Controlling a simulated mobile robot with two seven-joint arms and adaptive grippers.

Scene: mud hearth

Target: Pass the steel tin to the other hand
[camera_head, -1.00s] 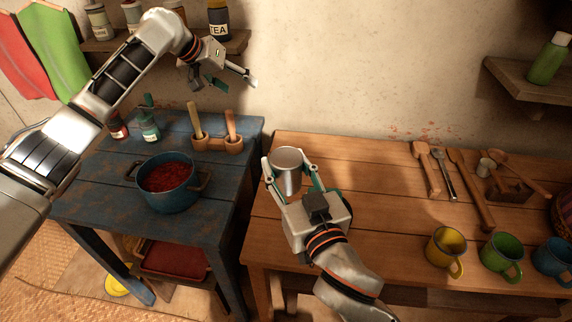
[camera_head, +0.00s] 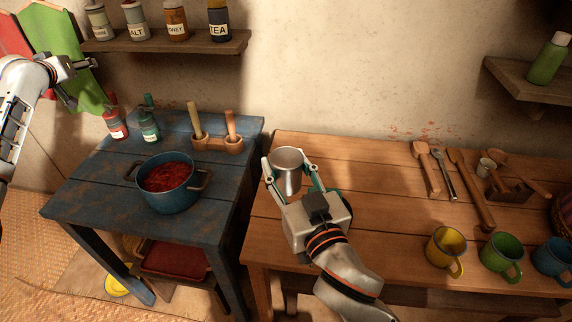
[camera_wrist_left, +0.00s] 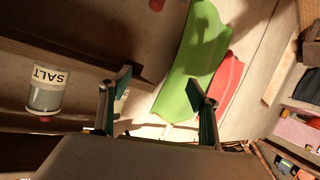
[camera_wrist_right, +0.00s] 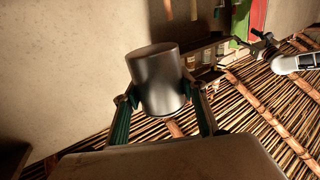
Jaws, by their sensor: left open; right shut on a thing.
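The steel tin (camera_head: 287,172) is a plain grey cylinder held between the fingers of my right gripper (camera_head: 291,178), over the left end of the wooden table. In the right wrist view the tin (camera_wrist_right: 157,80) sits upright across the view between both fingertips (camera_wrist_right: 160,100). My left gripper (camera_head: 82,82) is at the far left of the head view, by the hanging cloths, well apart from the tin. In the left wrist view its fingers (camera_wrist_left: 158,105) are spread with nothing between them.
A blue table (camera_head: 105,180) holds a blue pot (camera_head: 168,187) of red food, bottles and a wooden holder. A shelf (camera_head: 170,45) with labelled jars hangs above. The wooden table (camera_head: 370,190) has utensils and several mugs (camera_head: 446,250) at right; its middle is clear.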

